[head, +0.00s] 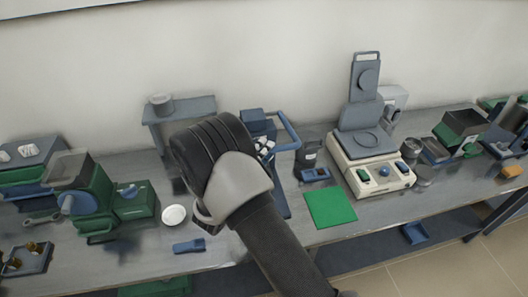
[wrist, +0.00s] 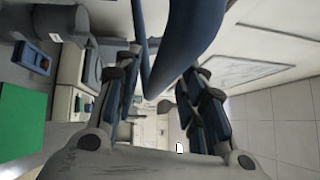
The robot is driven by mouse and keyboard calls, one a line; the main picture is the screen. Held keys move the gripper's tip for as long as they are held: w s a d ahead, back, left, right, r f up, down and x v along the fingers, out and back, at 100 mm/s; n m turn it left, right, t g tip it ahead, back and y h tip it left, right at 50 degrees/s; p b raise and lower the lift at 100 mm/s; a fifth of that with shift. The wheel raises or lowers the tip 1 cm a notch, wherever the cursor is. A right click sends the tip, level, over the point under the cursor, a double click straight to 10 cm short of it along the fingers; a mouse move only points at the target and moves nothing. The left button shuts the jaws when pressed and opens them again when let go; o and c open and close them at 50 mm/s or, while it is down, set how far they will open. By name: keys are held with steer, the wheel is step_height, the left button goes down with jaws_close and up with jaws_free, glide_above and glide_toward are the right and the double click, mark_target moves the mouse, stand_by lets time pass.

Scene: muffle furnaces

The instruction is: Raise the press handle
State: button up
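The press handle (head: 289,130) is a blue bent bar just right of my wrist in the head view, beside a blue block. In the wrist view a blue bar (wrist: 190,45), which looks like this handle, curves down from the top edge into the space between my fingers. My gripper (wrist: 162,62) has its two fingers spread apart there, and I see no clear contact with the bar. In the head view my dark wrist and arm hide the fingers and much of the press.
A green mat (head: 330,207) and a cream balance-like device (head: 372,175) stand to the right. A green machine (head: 100,200), a white dish (head: 174,215) and a small blue item (head: 189,246) lie to the left. The wall is close behind the bench.

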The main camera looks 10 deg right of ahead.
steer(key=shift+w+d, duration=0.3)
steer(key=shift+c, duration=0.3)
jaws_close()
steer(key=shift+r, duration=0.1)
stand_by(0.3)
